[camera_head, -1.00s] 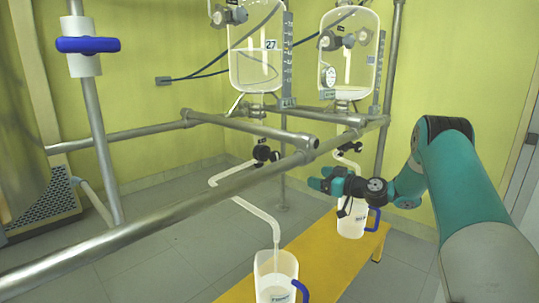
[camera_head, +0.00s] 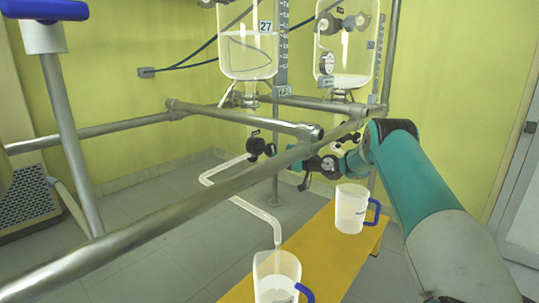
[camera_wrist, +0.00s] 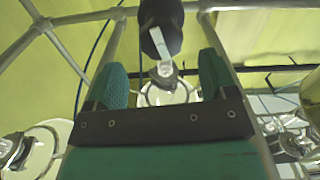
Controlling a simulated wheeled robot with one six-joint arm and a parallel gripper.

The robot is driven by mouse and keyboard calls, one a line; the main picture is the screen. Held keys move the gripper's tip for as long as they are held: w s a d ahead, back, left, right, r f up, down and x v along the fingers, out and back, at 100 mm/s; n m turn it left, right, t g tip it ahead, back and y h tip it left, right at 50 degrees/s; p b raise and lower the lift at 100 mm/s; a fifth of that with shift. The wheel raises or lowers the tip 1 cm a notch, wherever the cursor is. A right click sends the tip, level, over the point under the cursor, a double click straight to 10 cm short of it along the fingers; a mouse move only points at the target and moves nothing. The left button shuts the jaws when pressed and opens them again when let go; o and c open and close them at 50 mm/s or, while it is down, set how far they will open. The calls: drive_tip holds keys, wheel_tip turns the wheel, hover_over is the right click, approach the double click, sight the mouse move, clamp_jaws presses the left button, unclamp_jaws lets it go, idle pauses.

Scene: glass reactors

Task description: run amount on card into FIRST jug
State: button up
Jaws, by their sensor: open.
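Two clear jugs with blue handles stand on the yellow bench (camera_head: 318,250). The near jug (camera_head: 276,270) is under the bent pale outlet pipe (camera_head: 240,202) of the left glass reactor (camera_head: 247,50); the far jug (camera_head: 350,207) is further back. Writing on both is too small to read. A white card reading 27 (camera_head: 265,26) is at the left reactor. A black outlet valve (camera_head: 258,147) sits below that reactor. My gripper (camera_head: 296,165) is to the right of this valve, open. In the wrist view, a black knob with a pale stem (camera_wrist: 160,28) shows beyond and between my open fingers (camera_wrist: 162,62).
A thick metal rail (camera_head: 190,215) crosses in front of the reactors, close to my gripper. An upright post with a blue handle (camera_head: 45,10) stands at the left.

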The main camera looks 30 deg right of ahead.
sight(270, 150)
drive_tip(key=b+x, duration=0.1)
drive_tip(key=x, duration=0.5)
drive_tip(key=shift+w+a, duration=0.15)
drive_tip(key=shift+w, duration=0.1)
drive_tip(key=c, duration=0.9)
